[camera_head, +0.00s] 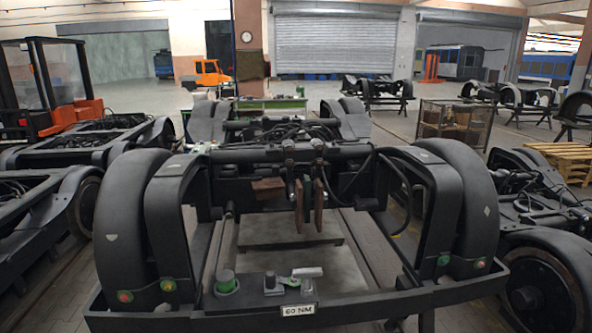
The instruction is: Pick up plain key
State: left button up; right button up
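No key can be made out with certainty. On the front beam of the black bogie (400,298) lies a small light grey lever-like piece (307,272), with a bit of green near its lower end. It may be a key, but its shape is too small to tell. To its left is a small dark block with a knob (270,283). A dark cylinder with a green top and green ring (226,283) stands further left. A white label reading "60 NM" (299,310) is on the beam's front face. Neither of my grippers is in view.
Black wheel arches (128,220) and (468,200) rise at both sides of the beam. Other bogies stand at left (45,205) and right (535,235). An orange forklift (50,90) is at the back left. A wooden pallet (568,160) lies at right.

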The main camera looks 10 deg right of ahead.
aim_at(306, 275)
jog(key=i+l+z, duration=0.65)
jog(key=l, duration=0.2)
jog(key=i+l+z, duration=0.35)
jog(key=k+u, duration=0.1)
jog(key=u, duration=1.2)
